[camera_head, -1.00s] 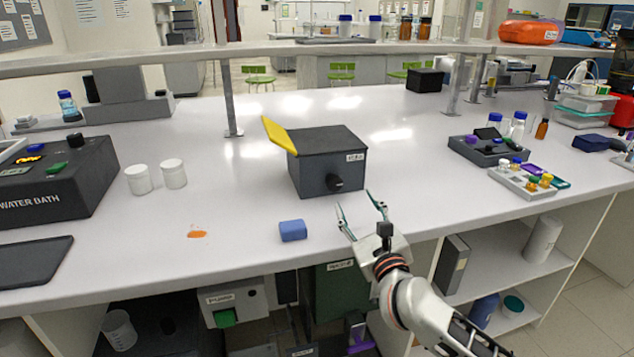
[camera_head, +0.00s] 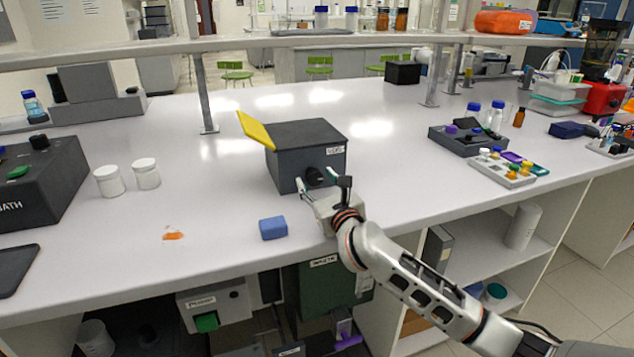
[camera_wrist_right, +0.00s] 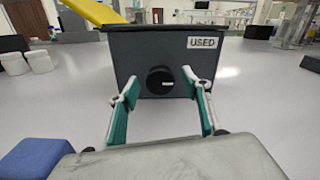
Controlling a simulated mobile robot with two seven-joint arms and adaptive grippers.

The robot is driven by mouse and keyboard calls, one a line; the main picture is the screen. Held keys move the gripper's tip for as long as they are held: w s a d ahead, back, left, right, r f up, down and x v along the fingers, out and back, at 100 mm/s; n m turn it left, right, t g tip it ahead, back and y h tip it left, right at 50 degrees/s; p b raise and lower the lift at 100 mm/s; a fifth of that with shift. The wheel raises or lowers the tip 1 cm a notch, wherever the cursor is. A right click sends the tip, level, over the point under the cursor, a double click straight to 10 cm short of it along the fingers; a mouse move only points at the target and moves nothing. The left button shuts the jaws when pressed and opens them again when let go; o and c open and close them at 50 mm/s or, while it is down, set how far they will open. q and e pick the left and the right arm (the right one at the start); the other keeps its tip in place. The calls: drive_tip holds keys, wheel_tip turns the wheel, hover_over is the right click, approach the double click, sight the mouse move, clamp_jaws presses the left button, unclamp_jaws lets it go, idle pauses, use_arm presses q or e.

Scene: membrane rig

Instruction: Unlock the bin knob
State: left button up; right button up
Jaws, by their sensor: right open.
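The dark grey bin (camera_head: 300,150) stands on the bench with a yellow flap (camera_head: 256,132) sticking up at its left side. It carries a "USED" label, legible in the right wrist view. Its round black knob (camera_wrist_right: 160,81) is on the front face, with a short light mark lying about level. My right gripper (camera_head: 318,181) is in front of the knob. In the right wrist view its green-padded fingers (camera_wrist_right: 160,100) are apart, one on each side of the knob, with a gap to it on both sides. I cannot tell how far the fingertips reach along it. My left gripper is not in view.
A blue block (camera_head: 273,228) lies left of my right gripper near the bench's front edge. Two white jars (camera_head: 128,177) and an orange spill (camera_head: 173,235) are farther left. A rack of small bottles (camera_head: 502,167) is at the right.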

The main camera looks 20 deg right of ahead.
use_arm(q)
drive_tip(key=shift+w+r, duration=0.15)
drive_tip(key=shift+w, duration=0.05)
use_arm(e)
drive_tip(key=c, duration=1.1)
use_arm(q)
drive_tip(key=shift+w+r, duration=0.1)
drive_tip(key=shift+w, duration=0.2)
